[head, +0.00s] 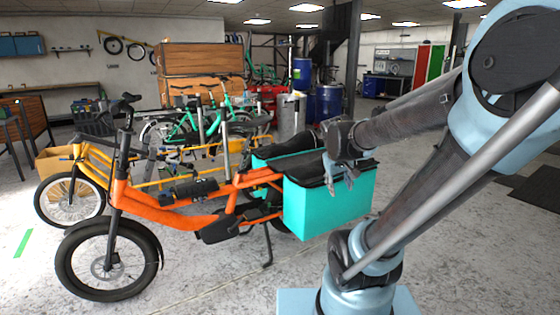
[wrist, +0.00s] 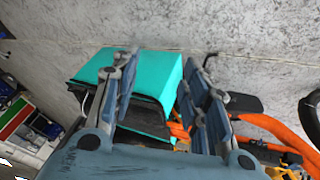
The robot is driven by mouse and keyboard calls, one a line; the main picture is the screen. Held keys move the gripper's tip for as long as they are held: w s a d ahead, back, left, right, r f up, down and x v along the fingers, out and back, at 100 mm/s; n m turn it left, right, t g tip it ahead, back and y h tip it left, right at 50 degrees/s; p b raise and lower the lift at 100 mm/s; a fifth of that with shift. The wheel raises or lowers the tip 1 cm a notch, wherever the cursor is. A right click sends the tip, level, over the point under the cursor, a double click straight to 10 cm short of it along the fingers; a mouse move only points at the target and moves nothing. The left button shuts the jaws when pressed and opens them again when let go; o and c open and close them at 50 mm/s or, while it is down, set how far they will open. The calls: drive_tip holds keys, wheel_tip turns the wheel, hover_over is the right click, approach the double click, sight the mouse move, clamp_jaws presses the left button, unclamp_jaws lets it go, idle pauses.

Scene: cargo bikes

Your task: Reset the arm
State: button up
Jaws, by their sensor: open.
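My gripper (head: 342,178) is at the end of my arm, which reaches in from the right in the head view. It hangs in front of the teal pannier box (head: 325,208) with a black top at the rear of an orange cargo bike (head: 165,205). In the wrist view my gripper (wrist: 165,95) is open, its two fingers spread apart with nothing between them. Beyond the fingers the teal box (wrist: 155,68) and its dark top show. I cannot tell exactly how far the fingers are from the box.
A yellow cargo bike (head: 72,170) and a green bike (head: 190,128) stand behind the orange one. A wooden crate (head: 200,60), a grey bin (head: 291,115) and blue barrels (head: 328,103) are further back. The concrete floor at the front left is clear.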

drive_tip(key=s+f+m+g+y, duration=0.1)
drive_tip(key=s+f, duration=0.2)
drive_tip(key=s, duration=0.5)
drive_tip(key=s+a+f+m+g+y, duration=0.1)
drive_tip(key=s+f, duration=0.3)
drive_tip(key=s, duration=0.4)
drive_tip(key=shift+a+f+g, duration=0.2)
drive_tip(key=shift+a+g, duration=0.1)
drive_tip(key=shift+g, duration=0.1)
